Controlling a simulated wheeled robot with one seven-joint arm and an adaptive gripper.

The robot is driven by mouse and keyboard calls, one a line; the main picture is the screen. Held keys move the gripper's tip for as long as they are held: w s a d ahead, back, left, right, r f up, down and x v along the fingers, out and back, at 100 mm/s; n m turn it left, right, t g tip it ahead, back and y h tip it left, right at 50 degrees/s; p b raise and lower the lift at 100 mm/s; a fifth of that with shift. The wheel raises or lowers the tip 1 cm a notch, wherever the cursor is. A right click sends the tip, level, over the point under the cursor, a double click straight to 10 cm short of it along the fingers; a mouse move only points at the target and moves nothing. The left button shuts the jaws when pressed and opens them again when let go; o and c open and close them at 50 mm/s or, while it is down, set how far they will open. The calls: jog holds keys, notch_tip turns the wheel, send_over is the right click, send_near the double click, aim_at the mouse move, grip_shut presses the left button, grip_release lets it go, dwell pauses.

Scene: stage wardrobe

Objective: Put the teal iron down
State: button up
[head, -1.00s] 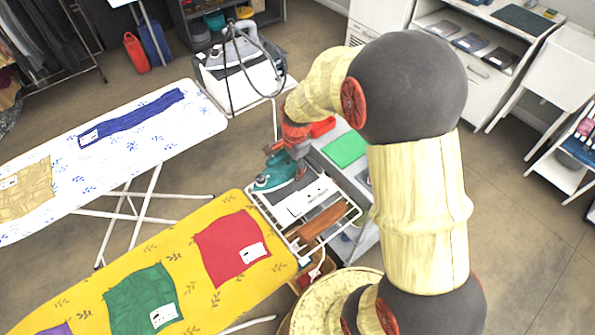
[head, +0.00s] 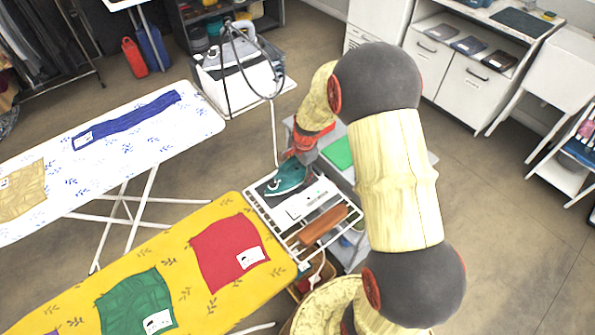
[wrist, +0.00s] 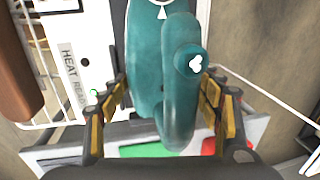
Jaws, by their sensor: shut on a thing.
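The teal iron (head: 287,178) is over the far end of the white wire rack (head: 282,235), at the end of the yellow ironing board. My gripper (head: 304,153) is shut on the iron's handle from above. In the wrist view, the teal handle (wrist: 180,95) stands between the two padded fingers of my gripper (wrist: 168,102), with a white emblem on its knob. A dark patch shows on the rack beside the iron. I cannot tell whether the sole touches the rack. Much of the sole is hidden.
On the rack are a white labelled plate (head: 306,203) and a brown wooden block (head: 323,225). The yellow board (head: 190,285) holds folded cloths. A grey cart with a green pad (head: 338,153) stands behind. Another iron (head: 232,52) sits on a white station.

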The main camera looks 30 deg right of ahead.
jog(key=o, duration=2)
jog(key=s+a+r+n+t+p, duration=0.1)
jog(key=s+a+r+n, duration=0.3)
jog(key=r, duration=0.9)
jog(key=s+a+r+n+p, duration=0.2)
jog(key=s+r, duration=0.3)
jog(key=r, duration=0.8)
jog(key=s+a+r+n+t, duration=0.1)
jog(key=s+r+n, duration=0.1)
jog(key=s, duration=0.3)
jog(key=s+a+r+n, duration=0.2)
jog(key=s+r+n, duration=0.1)
jog(key=s, duration=0.3)
jog(key=s+a+r+n+t, duration=0.1)
jog(key=s+a+r+n, duration=0.1)
jog(key=s, duration=0.4)
jog(key=shift+s+a+r+n+t, duration=0.15)
jog(key=shift+r+n, duration=0.25)
jog(key=shift+n, duration=0.25)
jog(key=shift+s+r+n+t, duration=0.15)
jog(key=shift+r+n, duration=0.2)
jog(key=shift+n, duration=0.3)
jog(key=shift+w, duration=0.1)
